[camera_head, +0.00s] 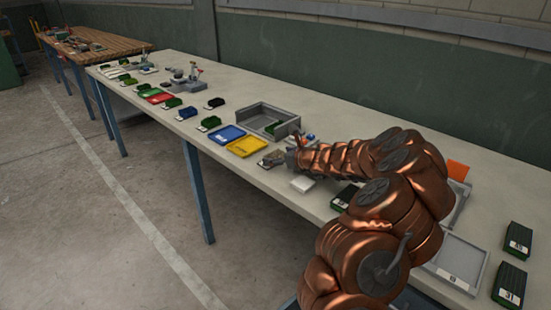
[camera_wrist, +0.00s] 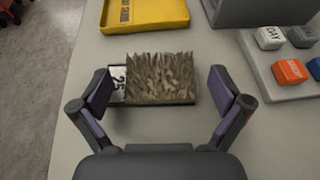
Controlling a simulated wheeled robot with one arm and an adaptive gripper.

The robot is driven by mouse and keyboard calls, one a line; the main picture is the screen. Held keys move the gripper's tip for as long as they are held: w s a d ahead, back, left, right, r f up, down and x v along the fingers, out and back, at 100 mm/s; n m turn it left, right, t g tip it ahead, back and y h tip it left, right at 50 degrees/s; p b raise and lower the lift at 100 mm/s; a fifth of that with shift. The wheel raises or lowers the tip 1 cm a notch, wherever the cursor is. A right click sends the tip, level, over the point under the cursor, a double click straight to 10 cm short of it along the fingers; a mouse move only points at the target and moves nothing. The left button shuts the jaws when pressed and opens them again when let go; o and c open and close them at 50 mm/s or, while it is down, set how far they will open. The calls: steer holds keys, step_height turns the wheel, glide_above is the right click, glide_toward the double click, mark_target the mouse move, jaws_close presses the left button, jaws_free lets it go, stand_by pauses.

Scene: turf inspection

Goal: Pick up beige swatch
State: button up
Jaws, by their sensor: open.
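The beige swatch (camera_wrist: 160,76) is a small block of dry, tan, grass-like tufts on a dark base, with a white number label at its left end. It lies on the table. In the wrist view my gripper (camera_wrist: 161,88) is open, with one finger to the left of the swatch and one to the right; I cannot tell whether either finger touches it. In the head view the swatch (camera_head: 272,158) is small and lies at the tip of my arm, beside my gripper (camera_head: 292,158), whose fingers are hard to make out there.
A yellow tray (camera_wrist: 145,12) lies just beyond the swatch, with a blue tray (camera_head: 226,134) next to it. A grey bin (camera_head: 262,112) stands behind. A button panel (camera_wrist: 284,75) sits to the right. Several green swatches line the table (camera_head: 330,105). Bare tabletop surrounds the gripper's near side.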

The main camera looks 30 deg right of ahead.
mark_target(278, 156)
steer(key=c, duration=0.8)
steer(key=shift+r, duration=0.1)
steer(key=shift+r, duration=1.5)
steer(key=shift+s+r, duration=0.1)
steer(key=shift+r, duration=0.15)
steer(key=s+a, duration=0.2)
steer(key=s, duration=0.2)
steer(key=s+a+r+b, duration=0.1)
steer(key=s+a, duration=0.2)
steer(key=s, duration=0.2)
steer(key=s+a+b, duration=0.1)
steer(key=s+a, duration=0.2)
steer(key=s, duration=0.1)
steer(key=shift+s+a+r, duration=0.15)
